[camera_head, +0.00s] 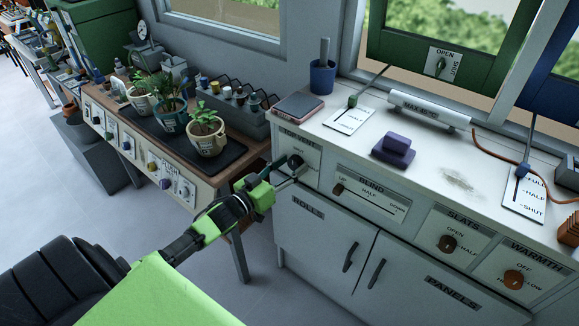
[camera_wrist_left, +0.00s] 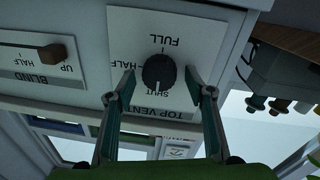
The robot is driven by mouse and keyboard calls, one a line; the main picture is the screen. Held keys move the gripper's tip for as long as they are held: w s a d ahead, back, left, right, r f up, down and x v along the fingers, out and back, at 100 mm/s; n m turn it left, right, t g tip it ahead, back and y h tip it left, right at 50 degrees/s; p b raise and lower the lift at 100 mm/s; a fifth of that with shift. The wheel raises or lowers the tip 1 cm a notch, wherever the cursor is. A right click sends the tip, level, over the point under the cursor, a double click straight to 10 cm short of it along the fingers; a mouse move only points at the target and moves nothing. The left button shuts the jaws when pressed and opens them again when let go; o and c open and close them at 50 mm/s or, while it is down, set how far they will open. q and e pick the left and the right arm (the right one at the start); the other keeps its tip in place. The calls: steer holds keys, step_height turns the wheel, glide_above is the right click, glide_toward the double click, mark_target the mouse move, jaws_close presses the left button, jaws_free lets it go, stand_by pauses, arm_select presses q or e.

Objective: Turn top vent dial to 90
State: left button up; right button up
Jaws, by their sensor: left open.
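The top vent dial (camera_head: 295,162) is a black round knob on a pale panel at the left end of the white cabinet. In the left wrist view the dial (camera_wrist_left: 158,72) shows upside down, with FULL, HALF and SHUT printed around it and a TOP VENT label (camera_wrist_left: 178,113). My left gripper (camera_head: 284,174) is open in front of the panel. In the left wrist view its fingers (camera_wrist_left: 159,76) stand on either side of the dial, with gaps visible; contact cannot be confirmed. My right gripper is not in view.
The blind slider (camera_head: 338,189) sits right of the dial; the slats dial (camera_head: 447,243) and warmth dial (camera_head: 514,279) are farther right. A wooden bench with potted plants (camera_head: 206,133) stands left. A purple block (camera_head: 394,149) lies on the countertop. Floor is clear in front.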

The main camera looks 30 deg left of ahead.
arm_select(q)
steer(key=c, duration=1.1)
steer(key=shift+c, duration=0.2)
steer(key=shift+m, duration=0.4)
steer(key=shift+r+m+p, duration=0.1)
steer(key=shift+m+p, duration=0.5)
steer(key=shift+m, duration=0.4)
steer(key=m+p, duration=0.1)
steer(key=m, duration=0.3)
steer(key=shift+d, duration=0.15)
steer(key=m, duration=0.3)
steer(key=shift+g, duration=0.3)
steer(key=m, duration=0.2)
steer(key=shift+d+m+y, duration=0.1)
steer(key=shift+m+y, duration=0.2)
steer(key=shift+y, duration=0.1)
steer(key=m, duration=0.4)
steer(key=shift+d+f+m, duration=0.1)
steer(key=shift+f+m, duration=0.1)
steer(key=shift+m, duration=0.1)
steer(key=shift+b, duration=0.3)
